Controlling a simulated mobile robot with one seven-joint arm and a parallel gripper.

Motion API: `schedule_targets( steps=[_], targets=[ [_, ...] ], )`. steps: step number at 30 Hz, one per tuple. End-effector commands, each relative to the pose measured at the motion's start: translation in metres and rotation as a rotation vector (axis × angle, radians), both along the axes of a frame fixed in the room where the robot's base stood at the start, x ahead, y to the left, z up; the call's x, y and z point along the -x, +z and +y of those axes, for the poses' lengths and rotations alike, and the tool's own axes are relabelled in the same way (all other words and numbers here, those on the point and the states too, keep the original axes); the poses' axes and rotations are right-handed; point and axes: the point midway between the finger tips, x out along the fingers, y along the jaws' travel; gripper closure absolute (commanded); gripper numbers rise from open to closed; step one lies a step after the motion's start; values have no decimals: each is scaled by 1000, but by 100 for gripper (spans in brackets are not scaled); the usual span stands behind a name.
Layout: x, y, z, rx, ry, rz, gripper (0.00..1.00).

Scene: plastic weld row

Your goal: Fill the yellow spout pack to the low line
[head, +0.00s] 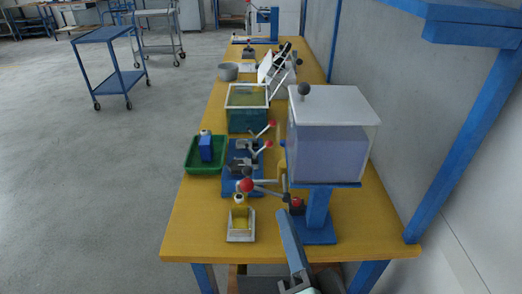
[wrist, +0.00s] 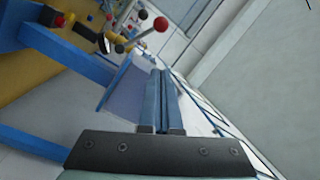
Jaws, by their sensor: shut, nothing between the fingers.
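The yellow spout pack (head: 240,218) stands in a small pale holder (head: 231,237) near the front of the bench. Its top is pale, and its low line is too small to make out. Right of it, a clear tank of bluish liquid (head: 330,150) stands on a blue stand (head: 318,210). A lever with a red knob (head: 246,185) reaches left from the stand, above the pack. My gripper (head: 284,214) is right of the pack, apart from it, in front of the stand. In the wrist view its blue fingers (wrist: 160,75) are together and empty.
A green tray (head: 190,168) with a blue pack (head: 206,147) lies at the left edge. Blue clamp fixtures with red-knobbed levers (head: 242,155) and a green-sided bin (head: 247,122) stand behind. The bench's front left corner (head: 190,235) is clear. A wall bounds the right.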

Motion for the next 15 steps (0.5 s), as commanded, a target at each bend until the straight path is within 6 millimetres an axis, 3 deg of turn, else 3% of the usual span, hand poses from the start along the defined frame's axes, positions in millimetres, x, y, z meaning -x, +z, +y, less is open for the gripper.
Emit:
schedule_targets(
  steps=[1, 6, 15],
  targets=[
    [9, 11, -4, -61, 2, 45, 100],
    [34, 3, -11, -230, 5, 134, 100],
    [48, -5, -15, -322, 1, 174, 100]
  ],
)
